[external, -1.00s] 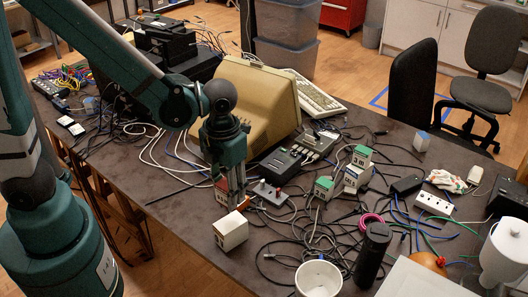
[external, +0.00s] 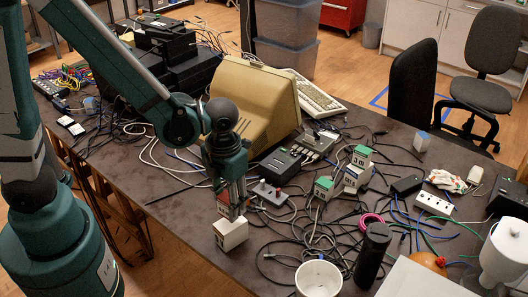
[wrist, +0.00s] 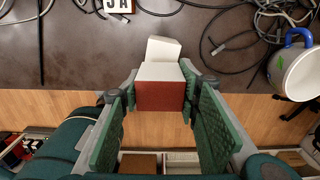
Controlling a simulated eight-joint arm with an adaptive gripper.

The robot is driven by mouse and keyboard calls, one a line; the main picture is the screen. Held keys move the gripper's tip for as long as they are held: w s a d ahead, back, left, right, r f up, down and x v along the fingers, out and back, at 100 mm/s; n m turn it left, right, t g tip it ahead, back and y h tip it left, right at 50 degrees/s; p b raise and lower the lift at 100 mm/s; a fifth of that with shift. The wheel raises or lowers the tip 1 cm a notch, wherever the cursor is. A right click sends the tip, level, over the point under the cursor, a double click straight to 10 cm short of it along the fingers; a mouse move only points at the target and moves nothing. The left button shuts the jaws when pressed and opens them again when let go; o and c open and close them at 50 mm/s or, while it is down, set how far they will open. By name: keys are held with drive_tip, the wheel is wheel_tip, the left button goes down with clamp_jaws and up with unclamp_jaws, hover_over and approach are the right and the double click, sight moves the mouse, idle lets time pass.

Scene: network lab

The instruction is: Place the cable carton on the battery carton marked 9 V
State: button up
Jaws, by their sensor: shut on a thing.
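My gripper (external: 233,206) is shut on a small white carton with a red end (wrist: 160,96). In the wrist view it sits between the two green fingers (wrist: 160,102). In the external view the fingers partly hide it. A plain white carton (external: 231,235) stands on the table's front edge, just below the held one; whether they touch I cannot tell. It shows partly behind the held carton in the wrist view (wrist: 163,47). White cartons with green tops (external: 361,155) stand further right, one on another, and another (external: 324,187) is beside them. I cannot read a 9 V mark or tell which carton is the cable one.
A joystick box (external: 270,192) is close right of my gripper. Loose cables lie across the middle. A white cup (external: 318,279) and a black cylinder (external: 372,254) stand at the front right. The beige monitor (external: 250,108) is behind.

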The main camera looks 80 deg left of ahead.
drive_tip(key=shift+f+b, duration=0.3)
drive_tip(key=shift+f, duration=1.35)
drive_tip(key=shift+f, duration=0.15)
drive_tip(key=o, duration=1)
drive_tip(key=shift+c, duration=0.2)
drive_tip(key=shift+r+p, duration=1.1)
drive_tip(key=shift+r, duration=5.05)
drive_tip(key=shift+r, duration=0.1)
